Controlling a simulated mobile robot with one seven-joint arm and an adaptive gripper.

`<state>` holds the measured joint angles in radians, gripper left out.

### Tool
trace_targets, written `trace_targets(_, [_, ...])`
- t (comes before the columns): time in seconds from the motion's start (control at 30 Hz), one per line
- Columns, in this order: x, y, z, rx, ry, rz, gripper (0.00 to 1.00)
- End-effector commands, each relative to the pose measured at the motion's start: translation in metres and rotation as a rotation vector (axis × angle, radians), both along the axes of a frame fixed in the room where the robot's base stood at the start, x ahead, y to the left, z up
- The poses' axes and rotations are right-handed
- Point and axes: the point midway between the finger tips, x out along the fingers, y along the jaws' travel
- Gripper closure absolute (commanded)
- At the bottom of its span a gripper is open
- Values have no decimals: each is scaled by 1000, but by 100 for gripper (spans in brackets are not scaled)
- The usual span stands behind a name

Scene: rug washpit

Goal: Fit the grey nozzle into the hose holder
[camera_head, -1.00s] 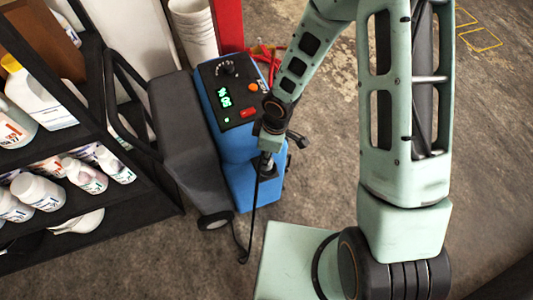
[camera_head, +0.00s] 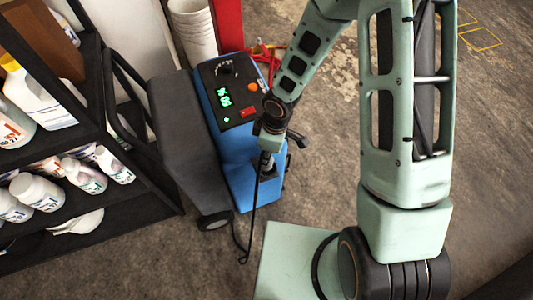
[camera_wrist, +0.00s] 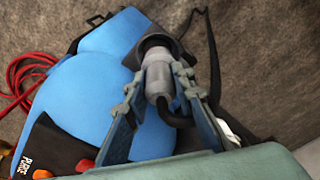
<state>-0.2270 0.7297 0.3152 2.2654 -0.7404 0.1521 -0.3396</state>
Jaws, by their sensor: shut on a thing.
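My gripper (camera_wrist: 158,84) is shut on the grey nozzle (camera_wrist: 157,72), with one finger on each side of it in the wrist view. The nozzle's far end meets the black hose holder (camera_wrist: 177,50) on the side of the blue machine (camera_wrist: 95,85). A dark rim surrounds that end; I cannot tell how deep it sits. A black hose (camera_wrist: 176,118) bends away from the nozzle's near end. In the head view, my gripper (camera_head: 268,158) is beside the blue machine (camera_head: 238,185), and the hose (camera_head: 251,222) hangs down toward the floor.
The machine's control panel (camera_head: 226,92) has a green display and a red switch. A dark shelf (camera_head: 125,165) with several white bottles stands at left. Red hose (camera_wrist: 22,85) lies behind the machine. The concrete floor (camera_head: 330,150) is open to the right.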

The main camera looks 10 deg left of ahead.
Motion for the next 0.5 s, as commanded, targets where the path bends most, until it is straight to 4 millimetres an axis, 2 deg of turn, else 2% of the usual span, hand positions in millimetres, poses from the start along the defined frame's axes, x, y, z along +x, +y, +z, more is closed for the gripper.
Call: trace_targets(0.5, [0,0,-12,0,0,1,100])
